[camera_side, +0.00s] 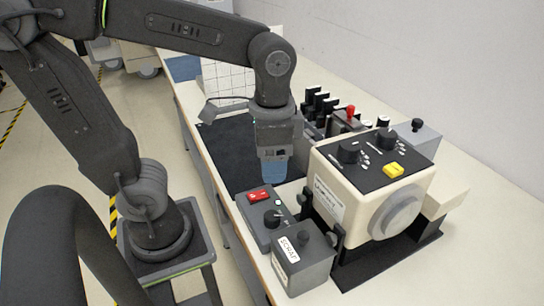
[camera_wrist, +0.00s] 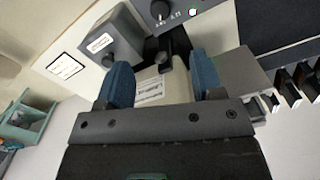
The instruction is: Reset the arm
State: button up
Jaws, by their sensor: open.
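My gripper (camera_side: 273,172) points down over the bench, beside the cream machine and behind the dark control box with the red switch (camera_side: 260,195). In the wrist view its two blue fingers (camera_wrist: 161,63) are apart, with nothing held between them. The cream machine (camera_side: 328,205) shows behind the fingers in that view, partly hidden by them. In the side view one finger hides most of the other, and I cannot tell how high the tips are above the bench.
A grey box labelled SCRAP (camera_side: 303,268) stands in front of the control box. A black mat (camera_side: 228,150) lies on the bench behind my gripper. Several dark upright holders (camera_side: 318,105) stand at the back, and a white gridded panel (camera_side: 225,82) is behind the mat.

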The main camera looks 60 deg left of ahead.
jog(key=a+n+t, duration=0.1)
jog(key=t, duration=0.1)
jog(key=s+a+r+n+t, duration=0.1)
jog(key=a+n+t, duration=0.1)
jog(key=n+t, duration=0.1)
jog(key=shift+s+a+r+t, duration=0.15)
jog(key=shift+s+a+t, duration=0.15)
jog(key=shift+a, duration=0.1)
dwell(1.5)
